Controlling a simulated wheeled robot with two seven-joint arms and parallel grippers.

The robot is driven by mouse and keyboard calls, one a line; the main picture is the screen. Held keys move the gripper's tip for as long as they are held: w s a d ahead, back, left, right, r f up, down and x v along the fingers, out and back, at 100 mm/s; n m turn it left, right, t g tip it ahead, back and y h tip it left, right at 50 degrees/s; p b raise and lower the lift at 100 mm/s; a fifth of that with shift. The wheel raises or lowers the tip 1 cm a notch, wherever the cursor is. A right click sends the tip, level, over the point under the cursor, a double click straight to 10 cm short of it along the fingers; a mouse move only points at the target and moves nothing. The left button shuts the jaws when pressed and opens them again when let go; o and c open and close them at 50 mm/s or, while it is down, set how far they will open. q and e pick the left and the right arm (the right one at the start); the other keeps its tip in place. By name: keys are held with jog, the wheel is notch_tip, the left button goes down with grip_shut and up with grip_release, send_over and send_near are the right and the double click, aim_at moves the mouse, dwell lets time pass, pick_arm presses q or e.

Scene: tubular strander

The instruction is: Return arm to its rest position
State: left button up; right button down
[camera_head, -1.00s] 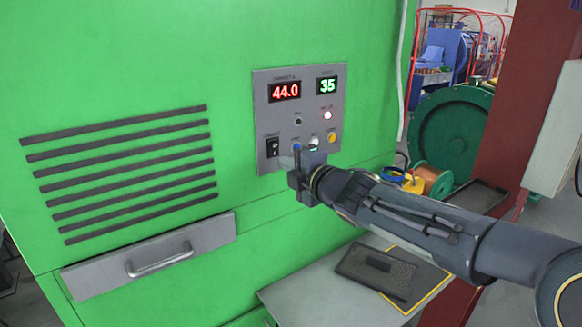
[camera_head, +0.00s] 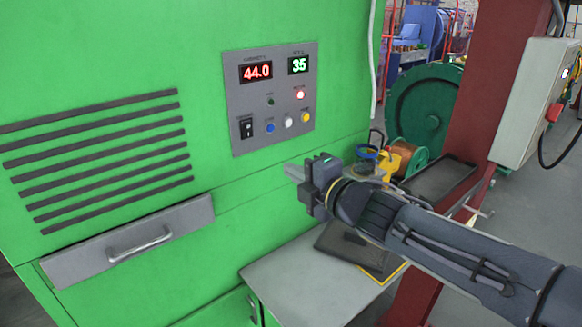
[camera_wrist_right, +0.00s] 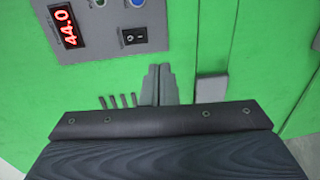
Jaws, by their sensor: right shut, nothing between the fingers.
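My right gripper (camera_head: 294,173) is shut and empty. It hangs in front of the green cabinet, just below the grey control panel (camera_head: 272,100), apart from the panel's buttons. The arm comes in from the lower right. In the right wrist view the two fingers (camera_wrist_right: 158,84) are pressed together with nothing between them. The panel shows a red 44.0 and a green 35, a lit red lamp (camera_head: 300,94), a black rocker switch (camera_head: 246,128), and blue, white and yellow buttons. My left gripper is not in view.
A drawer with a handle (camera_head: 140,243) is at lower left of the green cabinet (camera_head: 90,70). A grey table (camera_head: 290,285) with a dark tray stands below my arm. A red post (camera_head: 478,110) carries a grey box (camera_head: 533,100) at right. Spools stand behind.

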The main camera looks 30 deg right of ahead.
dwell(0.4)
jog(key=s+a+f+m+g+y, duration=0.1)
jog(key=s+a+f+m+g, duration=0.4)
jog(key=s+f+m, duration=0.4)
jog(key=s+a+f+m+g+y, duration=0.1)
jog(key=s+a+f+m+g, duration=0.5)
jog(key=s+f+m, duration=0.3)
jog(key=s+m, duration=0.1)
jog(key=m, duration=0.1)
jog(key=shift+s+a+m, duration=0.15)
jog(key=shift+s+m, duration=0.2)
jog(key=shift+m, duration=0.05)
